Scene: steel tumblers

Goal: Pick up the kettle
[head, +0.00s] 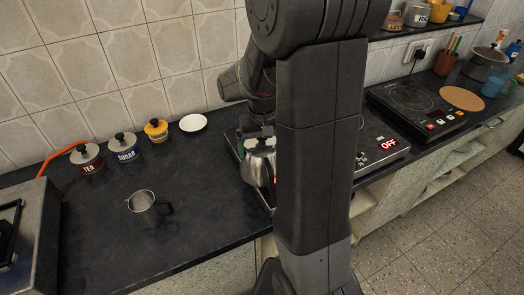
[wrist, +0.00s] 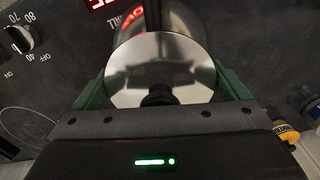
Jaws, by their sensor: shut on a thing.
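The kettle (head: 261,172) is shiny steel and stands upright at the hob's left part in the head view, partly hidden by my arm. In the wrist view its round mirror-like lid (wrist: 135,72) and black knob show from above. My gripper (head: 260,143) is over the kettle's top. In the wrist view the green fingers of my gripper (wrist: 163,88) lie on either side of the lid, shut on the kettle. Whether its base touches the hob is hidden.
A steel mug (head: 142,207) stands on the dark counter to the left. Tea (head: 87,158), sugar (head: 125,148) and yellow (head: 156,130) jars and a white saucer (head: 193,122) line the wall. A second hob (head: 415,105) is at right. The counter's middle is free.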

